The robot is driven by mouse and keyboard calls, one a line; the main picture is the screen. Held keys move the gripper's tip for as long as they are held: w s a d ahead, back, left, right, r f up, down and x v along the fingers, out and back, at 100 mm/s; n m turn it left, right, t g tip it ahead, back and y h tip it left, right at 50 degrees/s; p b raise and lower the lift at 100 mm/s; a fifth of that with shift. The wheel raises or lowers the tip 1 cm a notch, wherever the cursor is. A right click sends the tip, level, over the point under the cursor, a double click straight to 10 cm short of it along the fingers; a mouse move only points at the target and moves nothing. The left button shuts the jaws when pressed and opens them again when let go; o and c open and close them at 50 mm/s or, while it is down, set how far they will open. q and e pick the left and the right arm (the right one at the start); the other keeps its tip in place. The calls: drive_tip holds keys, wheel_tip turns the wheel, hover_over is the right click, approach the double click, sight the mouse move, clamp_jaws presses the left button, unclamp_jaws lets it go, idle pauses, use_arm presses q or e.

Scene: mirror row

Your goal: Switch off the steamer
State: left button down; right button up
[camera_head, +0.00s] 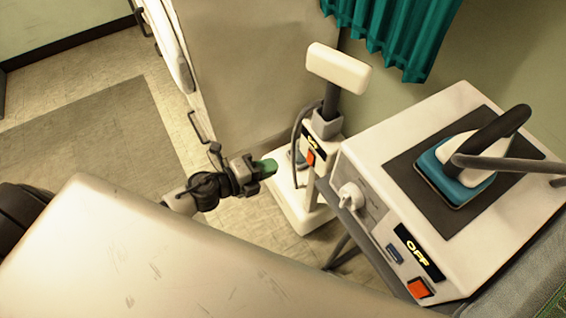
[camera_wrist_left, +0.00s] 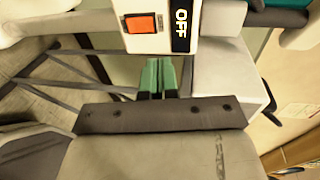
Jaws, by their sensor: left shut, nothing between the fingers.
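The steamer is a white upright unit with a dark pole and a white head (camera_head: 338,68). Its narrow box (camera_head: 325,140) carries a black label, too small to read in the head view, and an orange switch (camera_head: 311,157). My left gripper (camera_head: 268,168) is shut and empty, its green fingertips to the left of the box and apart from the switch. In the left wrist view the fingertips (camera_wrist_left: 158,76) sit below a panel with an orange switch (camera_wrist_left: 141,23) and a label (camera_wrist_left: 182,25) reading OFF; this looks like the steamer's panel. My right gripper is out of view.
To the right, a white ironing station (camera_head: 370,165) has its own orange switch (camera_head: 419,288), OFF label (camera_head: 419,252) and knob (camera_head: 351,196). An iron (camera_head: 455,172) rests on it. A teal curtain (camera_head: 395,35) hangs behind. A pale surface (camera_head: 150,260) fills the foreground.

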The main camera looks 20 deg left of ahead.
use_arm(q)
drive_tip(key=shift+s+a+r, duration=0.35)
drive_tip(key=shift+s+a, duration=0.05)
drive_tip(key=shift+s, duration=0.2)
drive_tip(key=shift+s+a+r, duration=0.35)
drive_tip(key=shift+s, duration=0.2)
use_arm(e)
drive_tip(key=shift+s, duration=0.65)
